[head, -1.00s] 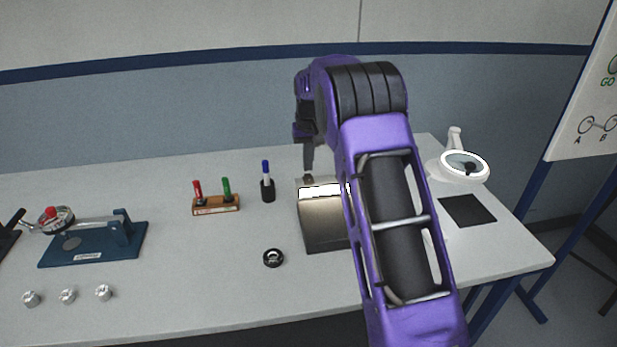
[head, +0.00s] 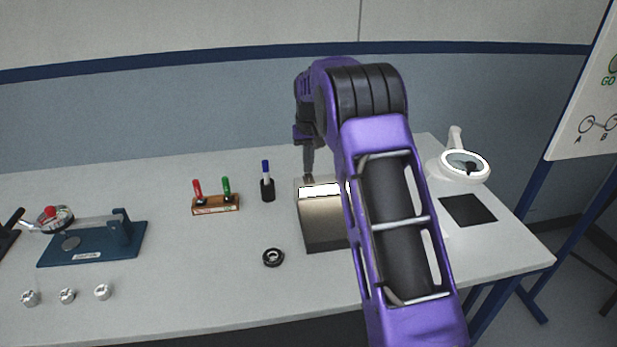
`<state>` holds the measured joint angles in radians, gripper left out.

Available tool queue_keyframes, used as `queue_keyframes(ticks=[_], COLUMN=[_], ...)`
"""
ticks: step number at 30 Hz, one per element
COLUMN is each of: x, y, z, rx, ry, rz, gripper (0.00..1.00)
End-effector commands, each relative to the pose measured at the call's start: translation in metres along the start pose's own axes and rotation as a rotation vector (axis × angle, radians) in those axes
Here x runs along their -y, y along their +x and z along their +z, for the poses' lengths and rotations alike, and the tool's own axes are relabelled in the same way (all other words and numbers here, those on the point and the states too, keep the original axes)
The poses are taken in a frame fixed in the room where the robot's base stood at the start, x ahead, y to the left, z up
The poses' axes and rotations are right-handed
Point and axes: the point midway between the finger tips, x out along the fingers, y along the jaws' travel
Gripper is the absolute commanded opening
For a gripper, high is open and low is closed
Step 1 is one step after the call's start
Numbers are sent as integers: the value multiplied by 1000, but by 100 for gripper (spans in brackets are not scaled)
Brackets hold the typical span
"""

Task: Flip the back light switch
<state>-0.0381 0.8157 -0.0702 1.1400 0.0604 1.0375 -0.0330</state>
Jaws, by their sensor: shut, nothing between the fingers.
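A metal box with a sloped front (head: 324,226) stands on the table, with a bright white strip along its top. My gripper (head: 308,176) points down at the back left of the box's top, its fingers together and empty. The fingertips are at or just above a small dark part there; I cannot tell whether they touch it. This part may be a light switch, but it is too small to make out. My purple arm hides the right side of the box.
A marker holder (head: 215,204) and a blue-capped marker in a black stand (head: 267,183) are left of the box. A black ring (head: 273,257) lies in front. A magnifier lamp (head: 464,166) and black mat (head: 468,210) are at right. A blue fixture (head: 92,246) is at far left.

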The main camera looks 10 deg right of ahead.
Motion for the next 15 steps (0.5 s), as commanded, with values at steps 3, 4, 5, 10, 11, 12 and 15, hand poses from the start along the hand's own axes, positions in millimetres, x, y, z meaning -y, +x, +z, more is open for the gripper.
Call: queue_keyframes(ticks=[3, 4, 5, 10, 11, 12, 15], x=[0, 0, 0, 0, 0, 0, 0], y=[2, 3, 3, 6, 6, 7, 8], z=[0, 0, 1, 1, 1, 1, 1], rx=[0, 0, 0, 1, 1, 1, 1], ry=[0, 0, 0, 0, 0, 0, 0], rz=[0, 0, 0, 0, 0, 0, 0], gripper=[0, 0, 0, 0, 0, 0, 0])
